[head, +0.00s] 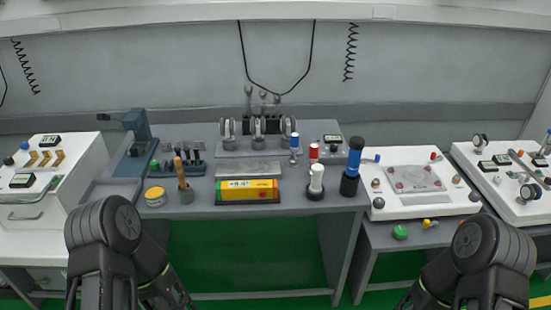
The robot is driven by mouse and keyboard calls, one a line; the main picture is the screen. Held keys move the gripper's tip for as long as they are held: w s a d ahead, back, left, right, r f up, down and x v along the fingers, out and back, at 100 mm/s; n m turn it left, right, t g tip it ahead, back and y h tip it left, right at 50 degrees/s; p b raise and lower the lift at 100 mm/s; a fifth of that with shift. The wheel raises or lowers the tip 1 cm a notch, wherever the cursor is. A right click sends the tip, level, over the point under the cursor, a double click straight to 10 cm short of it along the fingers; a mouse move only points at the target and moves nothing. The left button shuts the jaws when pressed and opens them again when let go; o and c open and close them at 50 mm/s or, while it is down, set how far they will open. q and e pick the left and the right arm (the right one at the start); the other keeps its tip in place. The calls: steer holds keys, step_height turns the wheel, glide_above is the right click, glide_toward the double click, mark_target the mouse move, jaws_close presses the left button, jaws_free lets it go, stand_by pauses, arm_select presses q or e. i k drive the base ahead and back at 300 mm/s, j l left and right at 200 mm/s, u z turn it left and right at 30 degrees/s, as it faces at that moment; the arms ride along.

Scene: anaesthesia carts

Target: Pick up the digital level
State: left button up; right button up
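The digital level (235,196) is a yellow bar-shaped tool with a small display and a red-orange part at its right. It lies at the front of the grey middle bench (335,203), on a dark base or tray. Nothing of mine touches it. My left arm shows at the lower left and my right arm at the lower right, both below and well apart from the level. Neither gripper's fingertips can be seen; they are outside the picture.
A brush in a pot (186,196) and a yellow-lidded jar (155,197) stand left of the level. A grey block (248,170) lies behind. White carts flank the bench.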

mark_target(239, 191)
steer(key=i+l, duration=0.3)
steer(key=i+l+u, duration=0.15)
steer(key=i+l, duration=0.15)
steer(key=l, duration=0.2)
steer(key=i+l, duration=0.25)
steer(key=l, duration=0.15)
steer(key=u, duration=0.05)
